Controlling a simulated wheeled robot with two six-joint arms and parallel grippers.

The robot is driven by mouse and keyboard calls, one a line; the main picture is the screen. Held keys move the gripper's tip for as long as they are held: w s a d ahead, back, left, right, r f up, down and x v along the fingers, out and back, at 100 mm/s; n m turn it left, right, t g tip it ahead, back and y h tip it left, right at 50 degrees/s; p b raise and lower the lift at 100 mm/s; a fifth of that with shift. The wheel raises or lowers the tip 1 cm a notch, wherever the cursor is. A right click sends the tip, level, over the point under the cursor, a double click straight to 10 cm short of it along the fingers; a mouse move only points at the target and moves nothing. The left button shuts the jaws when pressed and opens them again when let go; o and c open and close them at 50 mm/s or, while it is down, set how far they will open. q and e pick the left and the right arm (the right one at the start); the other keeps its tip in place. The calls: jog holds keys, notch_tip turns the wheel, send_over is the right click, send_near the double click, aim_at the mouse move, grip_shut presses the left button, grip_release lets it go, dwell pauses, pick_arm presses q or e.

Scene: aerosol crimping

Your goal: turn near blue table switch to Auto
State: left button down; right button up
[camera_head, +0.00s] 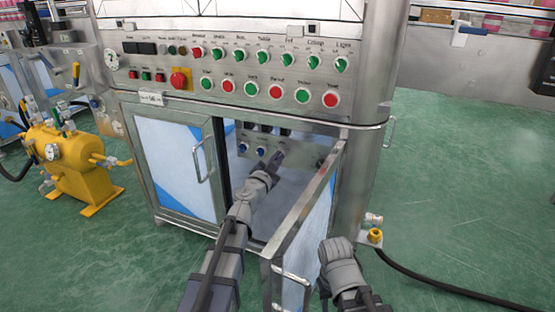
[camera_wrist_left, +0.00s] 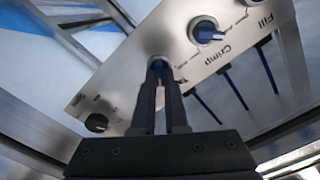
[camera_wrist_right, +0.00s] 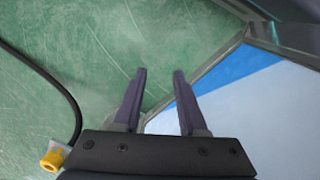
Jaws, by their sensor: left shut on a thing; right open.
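A steel switch panel (camera_head: 300,150) with a row of blue knobs sits inside the open lower cabinet. My left gripper (camera_head: 280,157) reaches through the doorway to the third knob from the left. In the left wrist view its fingers (camera_wrist_left: 158,72) are shut on that blue table switch (camera_wrist_left: 157,60), which is mostly hidden between them. Its label is covered except for the first letter, and its setting cannot be read. The neighbouring blue knob (camera_wrist_left: 207,30) stands apart, by the word Crimp. My right gripper (camera_wrist_right: 159,85) is open and empty over the green floor outside the cabinet door.
The open cabinet door (camera_head: 305,215) stands between my arms; it also shows in the right wrist view (camera_wrist_right: 240,95). A black knob (camera_wrist_left: 96,122) is on the same panel. A yellow tank (camera_head: 75,165) stands left. A black hose (camera_head: 450,288) crosses the floor at right.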

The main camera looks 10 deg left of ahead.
pick_arm(q)
jog(key=shift+a+n, duration=0.2)
jog(key=shift+n, duration=3.75)
jog(key=shift+a+n, duration=0.15)
jog(key=shift+n, duration=4.1)
jog(key=c, duration=0.9)
grip_release()
jog(key=shift+c, duration=0.2)
jog(key=s+a, duration=0.1)
jog(key=s, duration=0.6)
jog(key=shift+s+a, duration=0.25)
